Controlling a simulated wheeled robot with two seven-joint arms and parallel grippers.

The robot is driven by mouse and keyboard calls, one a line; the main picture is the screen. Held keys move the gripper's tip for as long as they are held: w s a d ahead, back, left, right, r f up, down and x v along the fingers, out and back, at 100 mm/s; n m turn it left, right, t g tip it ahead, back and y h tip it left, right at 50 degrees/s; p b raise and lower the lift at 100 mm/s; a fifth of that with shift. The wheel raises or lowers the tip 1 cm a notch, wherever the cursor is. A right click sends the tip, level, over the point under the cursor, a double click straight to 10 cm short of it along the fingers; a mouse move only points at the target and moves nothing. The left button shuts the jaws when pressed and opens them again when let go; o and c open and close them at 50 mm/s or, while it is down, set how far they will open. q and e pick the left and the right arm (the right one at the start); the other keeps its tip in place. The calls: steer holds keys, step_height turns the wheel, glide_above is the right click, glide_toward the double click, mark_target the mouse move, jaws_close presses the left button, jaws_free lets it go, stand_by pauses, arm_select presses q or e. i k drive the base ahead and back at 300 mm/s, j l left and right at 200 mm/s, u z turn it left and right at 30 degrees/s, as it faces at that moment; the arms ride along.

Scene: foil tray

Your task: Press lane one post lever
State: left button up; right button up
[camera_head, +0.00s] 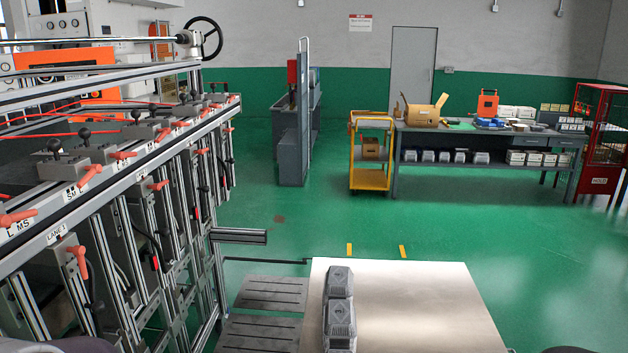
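A long metal machine frame (120,185) runs along the left side, with a row of orange-handled levers. One orange lever (80,262) hangs down the frame's near face, just right of a small white label (57,233) that reads LANE and a digit too small to be sure of. Another orange lever (18,217) lies nearly level on the top rail at the left edge, above a label ending in MS. A further orange lever (90,176) sits behind it by another label. I cannot tell which is the post lever. Neither gripper shows.
A grey bar (239,236) juts out from the frame. Green floor is open beyond.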

mark_target(78, 251)
steer(key=u, duration=1.3)
